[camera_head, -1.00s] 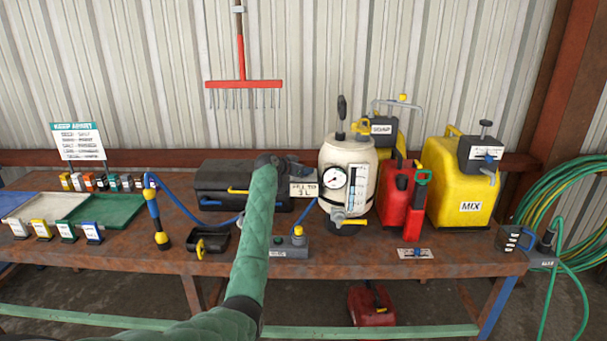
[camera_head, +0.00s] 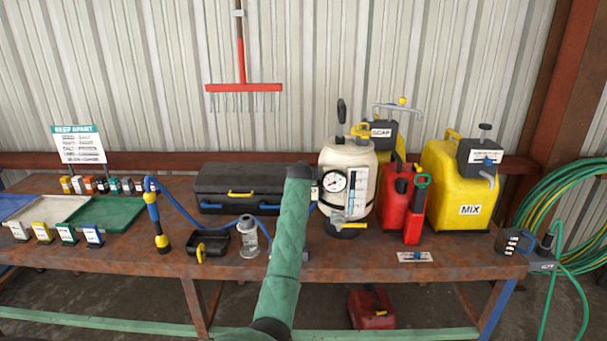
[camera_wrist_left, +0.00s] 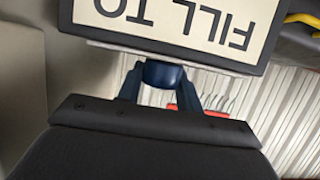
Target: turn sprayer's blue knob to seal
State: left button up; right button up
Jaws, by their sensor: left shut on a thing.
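The white tank sprayer (camera_head: 362,188), with a round gauge, stands upright at the back of the bench. In the left wrist view, a dark blue round knob (camera_wrist_left: 163,74) sits just below an upside-down "FILL TO" label (camera_wrist_left: 190,18). My left gripper (camera_wrist_left: 162,80) is shut on this knob, one finger on each side. In the head view, my green-sleeved left arm ends just left of the tank and hides the gripper, the knob and the label. My right gripper is in neither view.
A yellow MIX jug (camera_head: 462,185) and a red can (camera_head: 397,195) stand right of the tank.

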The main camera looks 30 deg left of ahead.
pick_arm(q)
jog(key=shift+n+y, duration=0.3)
jog(key=shift+g, duration=0.3)
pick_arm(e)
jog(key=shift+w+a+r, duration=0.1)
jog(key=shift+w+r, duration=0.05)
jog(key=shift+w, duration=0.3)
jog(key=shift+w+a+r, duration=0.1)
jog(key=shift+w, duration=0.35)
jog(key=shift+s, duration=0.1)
pick_arm(q)
jog(key=o, duration=1)
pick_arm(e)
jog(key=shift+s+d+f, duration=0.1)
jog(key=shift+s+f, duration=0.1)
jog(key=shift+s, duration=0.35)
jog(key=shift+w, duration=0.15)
